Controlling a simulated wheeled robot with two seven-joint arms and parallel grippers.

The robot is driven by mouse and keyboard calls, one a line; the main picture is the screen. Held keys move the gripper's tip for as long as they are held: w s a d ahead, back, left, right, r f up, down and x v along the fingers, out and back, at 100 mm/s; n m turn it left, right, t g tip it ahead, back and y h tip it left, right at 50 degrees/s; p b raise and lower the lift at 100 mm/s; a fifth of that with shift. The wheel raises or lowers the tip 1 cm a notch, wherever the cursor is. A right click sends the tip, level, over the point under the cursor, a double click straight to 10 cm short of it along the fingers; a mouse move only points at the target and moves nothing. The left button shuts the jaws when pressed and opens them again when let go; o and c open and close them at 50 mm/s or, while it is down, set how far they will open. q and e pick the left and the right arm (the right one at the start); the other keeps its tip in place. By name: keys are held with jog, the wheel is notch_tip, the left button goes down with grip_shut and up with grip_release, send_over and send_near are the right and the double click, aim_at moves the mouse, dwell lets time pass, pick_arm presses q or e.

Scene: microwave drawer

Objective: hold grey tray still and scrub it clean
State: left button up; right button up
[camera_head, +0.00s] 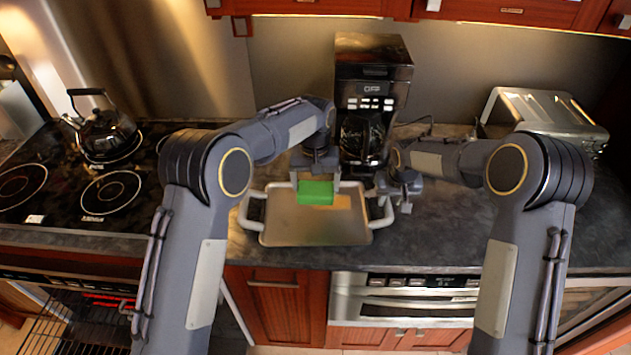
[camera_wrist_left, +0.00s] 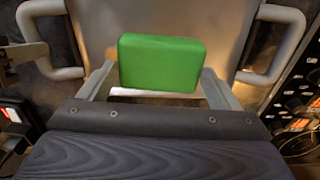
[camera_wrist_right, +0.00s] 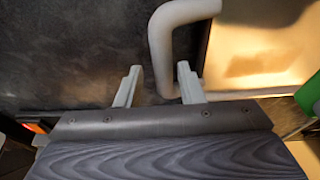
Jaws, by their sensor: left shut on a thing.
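The grey tray (camera_head: 315,232) lies flat on the dark counter, with a pale handle on each side. A green sponge-like block (camera_head: 315,192) is held over its upper middle by my left gripper (camera_head: 317,178). The left wrist view shows the block (camera_wrist_left: 160,62) between the two fingers; I cannot tell if it touches the tray. My right gripper (camera_head: 398,195) is at the tray's right handle (camera_head: 383,214). In the right wrist view its fingers (camera_wrist_right: 157,72) are apart, with the handle (camera_wrist_right: 160,40) between them. An orange-brown patch (camera_head: 343,202) shows on the tray; stain or reflection is unclear.
A black coffee maker (camera_head: 373,75) stands just behind the tray, close to both grippers. A kettle (camera_head: 105,130) sits on the stove at left. A silver toaster-like appliance (camera_head: 543,115) is at back right. The counter right of the tray (camera_head: 450,225) is clear.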

jog(key=shift+x, duration=1.25)
grip_shut()
jog(key=shift+o, duration=1.7)
grip_release()
jog(key=shift+c, duration=0.3)
grip_shut()
